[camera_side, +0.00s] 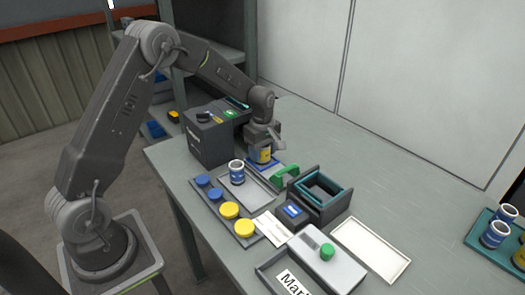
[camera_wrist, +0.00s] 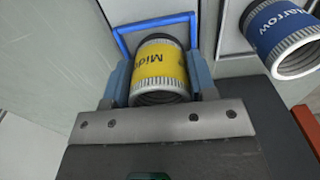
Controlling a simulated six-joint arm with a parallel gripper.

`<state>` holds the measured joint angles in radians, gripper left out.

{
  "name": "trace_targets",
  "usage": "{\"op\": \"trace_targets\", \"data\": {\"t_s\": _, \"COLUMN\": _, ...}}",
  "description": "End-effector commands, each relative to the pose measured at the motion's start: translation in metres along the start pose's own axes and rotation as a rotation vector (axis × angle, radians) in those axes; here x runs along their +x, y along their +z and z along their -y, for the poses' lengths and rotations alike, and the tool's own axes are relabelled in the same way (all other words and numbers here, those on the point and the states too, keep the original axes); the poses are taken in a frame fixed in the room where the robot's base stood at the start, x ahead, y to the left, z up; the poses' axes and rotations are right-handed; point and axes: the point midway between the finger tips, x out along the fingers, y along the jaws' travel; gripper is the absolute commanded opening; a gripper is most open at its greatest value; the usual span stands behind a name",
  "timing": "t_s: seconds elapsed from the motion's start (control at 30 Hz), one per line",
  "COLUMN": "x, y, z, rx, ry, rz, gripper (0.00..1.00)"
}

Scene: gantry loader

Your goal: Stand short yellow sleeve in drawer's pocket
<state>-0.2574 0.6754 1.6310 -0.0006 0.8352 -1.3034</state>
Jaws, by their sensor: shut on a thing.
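The yellow sleeve (camera_wrist: 160,68) has a ribbed silver rim and dark lettering that starts "Mid". My gripper (camera_wrist: 160,80) is shut on it, with one blue-grey finger on each side. In the side view the yellow sleeve (camera_side: 264,156) is close to upright, low over the bench beside the dark cabinet (camera_side: 208,146). A blue square frame (camera_wrist: 124,43) shows just beyond the sleeve in the wrist view. I cannot tell whether the sleeve is inside this frame or above it, nor which part is the drawer's pocket.
A blue sleeve (camera_side: 237,172) stands nearby; it also shows in the wrist view (camera_wrist: 283,35). A grey tray (camera_side: 222,209) holds blue and yellow caps. A green handle (camera_side: 285,176) and dark box with a teal frame (camera_side: 345,192) stand right. The back bench is clear.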

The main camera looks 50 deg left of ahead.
Motion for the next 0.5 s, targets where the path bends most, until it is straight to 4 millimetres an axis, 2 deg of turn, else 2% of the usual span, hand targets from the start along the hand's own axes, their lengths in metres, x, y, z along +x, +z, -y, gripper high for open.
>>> {"op": "trace_targets", "data": {"t_s": 0.37, "x": 0.0015, "y": -0.0001, "z": -0.0003, "rx": 0.0, "ry": 0.001, "rz": 0.0, "gripper": 0.19}}
{"op": "trace_targets", "data": {"t_s": 0.4, "x": 0.0015, "y": -0.0001, "z": -0.0003, "rx": 0.0, "ry": 0.001, "rz": 0.0, "gripper": 0.56}}
{"op": "trace_targets", "data": {"t_s": 0.5, "x": 0.0016, "y": -0.0001, "z": -0.0003, "rx": 0.0, "ry": 0.001, "rz": 0.0, "gripper": 0.65}}
